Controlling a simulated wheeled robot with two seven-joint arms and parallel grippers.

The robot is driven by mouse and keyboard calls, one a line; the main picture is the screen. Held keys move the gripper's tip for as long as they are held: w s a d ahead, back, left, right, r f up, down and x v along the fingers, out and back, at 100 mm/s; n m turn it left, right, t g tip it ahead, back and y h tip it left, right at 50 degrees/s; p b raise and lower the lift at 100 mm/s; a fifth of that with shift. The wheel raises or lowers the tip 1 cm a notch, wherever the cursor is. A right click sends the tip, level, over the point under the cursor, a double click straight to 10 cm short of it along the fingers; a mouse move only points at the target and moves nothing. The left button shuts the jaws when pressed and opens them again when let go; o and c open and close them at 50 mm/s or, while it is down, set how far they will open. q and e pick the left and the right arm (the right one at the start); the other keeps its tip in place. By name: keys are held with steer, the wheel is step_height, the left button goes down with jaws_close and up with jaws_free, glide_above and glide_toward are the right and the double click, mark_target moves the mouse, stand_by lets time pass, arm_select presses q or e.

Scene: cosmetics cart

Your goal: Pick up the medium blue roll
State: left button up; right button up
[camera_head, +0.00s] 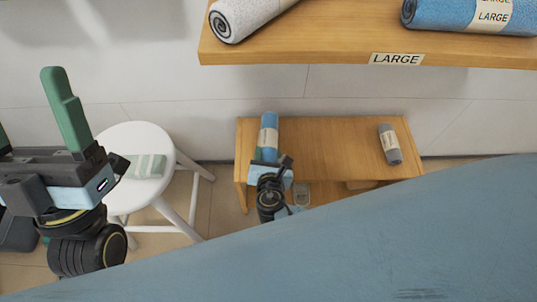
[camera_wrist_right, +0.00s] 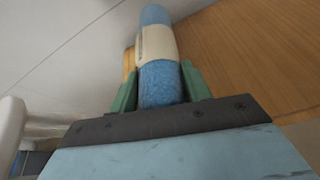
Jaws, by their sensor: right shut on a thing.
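The blue roll (camera_head: 269,132) with a beige label band is at the left part of the low wooden table (camera_head: 330,148). In the right wrist view the blue roll (camera_wrist_right: 161,82) stands between the green fingers of my right gripper (camera_wrist_right: 160,88), with a finger against each side. In the head view my right gripper (camera_head: 268,162) is at the near end of the roll, shut on it. I cannot tell whether the roll touches the tabletop. My left gripper (camera_head: 35,118) is at the far left with its green fingers apart, empty, partly cut off by the frame.
A grey roll (camera_head: 390,144) lies on the table's right part. A white stool (camera_head: 135,138) with a striped folded cloth (camera_head: 146,166) stands left. A wooden shelf (camera_head: 330,40) above holds a large blue roll (camera_head: 450,14) and a whitish roll (camera_head: 240,16). The table's middle is clear.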

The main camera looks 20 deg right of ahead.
step_height(320, 180, up, 5)
steer(key=p, duration=0.3)
steer(key=shift+r, duration=0.2)
steer(key=shift+r+p, duration=0.85)
steer(key=shift+r, duration=0.25)
arm_select(q)
steer(key=w+d+f+g+y, duration=0.1)
steer(key=w+f+g+y, duration=0.1)
steer(key=w+f+g, duration=0.4)
steer(key=f+g, duration=0.1)
steer(key=g, duration=0.2)
steer(key=shift+w+y, duration=0.2)
steer(key=shift+y, duration=0.1)
